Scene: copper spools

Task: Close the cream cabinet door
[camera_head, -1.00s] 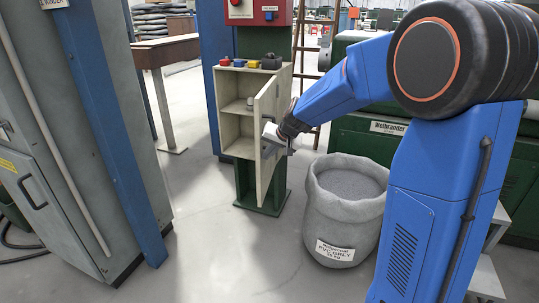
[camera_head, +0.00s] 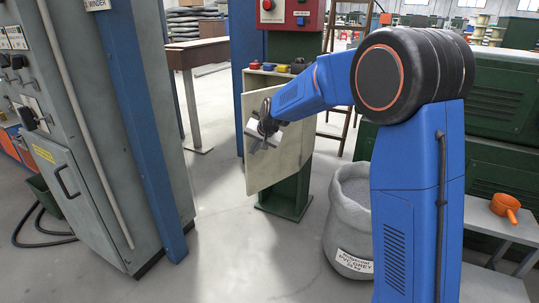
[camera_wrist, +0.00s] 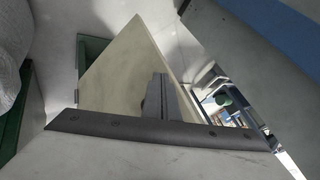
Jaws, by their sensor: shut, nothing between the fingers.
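The cream cabinet (camera_head: 254,78) stands on a green pedestal, and its front is now mostly hidden behind its door. The cream door (camera_head: 287,155) is hinged at the right and stands ajar, its free left edge swung out toward me. My gripper (camera_head: 252,146) is at the outer face of the door, near its upper left part; it is shut and empty. In the wrist view the shut fingers (camera_wrist: 163,98) lie close in front of the cream door panel (camera_wrist: 125,75); I cannot tell whether they touch it.
Small coloured items (camera_head: 283,68) stand on the cabinet top. A grey sack (camera_head: 348,225) stands right of the pedestal. A grey machine cabinet (camera_head: 90,190) with a blue post (camera_head: 143,130) is at the left. Floor in front is clear.

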